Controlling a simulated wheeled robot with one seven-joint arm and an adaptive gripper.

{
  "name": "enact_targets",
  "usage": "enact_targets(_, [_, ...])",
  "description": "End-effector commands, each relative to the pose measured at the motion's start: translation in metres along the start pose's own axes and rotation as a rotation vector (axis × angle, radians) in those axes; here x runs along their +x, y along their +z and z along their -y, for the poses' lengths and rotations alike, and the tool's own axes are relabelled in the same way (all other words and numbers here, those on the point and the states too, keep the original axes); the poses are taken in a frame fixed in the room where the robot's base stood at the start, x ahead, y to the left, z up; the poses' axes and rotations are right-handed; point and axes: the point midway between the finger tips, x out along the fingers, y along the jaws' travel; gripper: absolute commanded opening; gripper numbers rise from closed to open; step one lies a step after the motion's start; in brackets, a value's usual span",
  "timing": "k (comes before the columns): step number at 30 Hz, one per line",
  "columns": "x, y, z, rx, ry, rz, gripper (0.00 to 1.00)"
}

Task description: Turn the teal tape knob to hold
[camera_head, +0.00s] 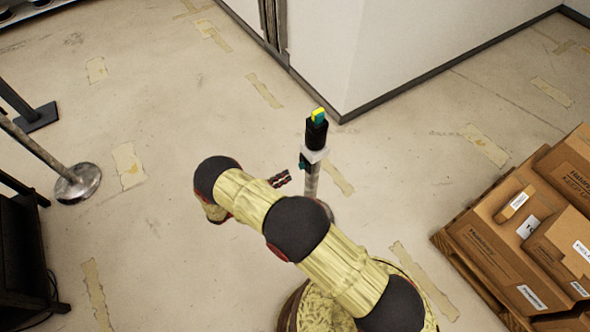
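A slim upright post (311,182) stands near the middle, in front of the white wall corner. It carries a light grey block (314,155) and a black cylinder (316,134) topped with yellow and teal (319,116). A small dark part with teal on it (305,163) sticks out at the left of the grey block. I cannot tell which teal part is the knob, or its setting. What seems to be my gripper (281,179) shows as a small black, red and white shape left of the post, apparently apart from it. Its fingers are too small to read. My arm hides the post's foot.
Cardboard boxes (487,252) are stacked on a pallet at the right. A metal stanchion (77,183) and a dark piece of furniture (22,255) stand at the left. The white wall corner (342,112) lies behind the post. Open floor lies between.

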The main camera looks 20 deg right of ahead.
Motion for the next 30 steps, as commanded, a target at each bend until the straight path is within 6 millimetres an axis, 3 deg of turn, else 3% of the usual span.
enact_targets(6, [0.036, -0.002, 0.0, 0.001, -0.002, -0.005, 0.27])
enact_targets(12, [0.058, -0.002, 0.0, 0.001, -0.001, -0.003, 0.27])
enact_targets(23, [0.064, -0.002, 0.0, 0.002, 0.0, -0.004, 0.27])
enact_targets(30, [0.064, -0.002, 0.0, 0.002, 0.0, -0.004, 0.15])
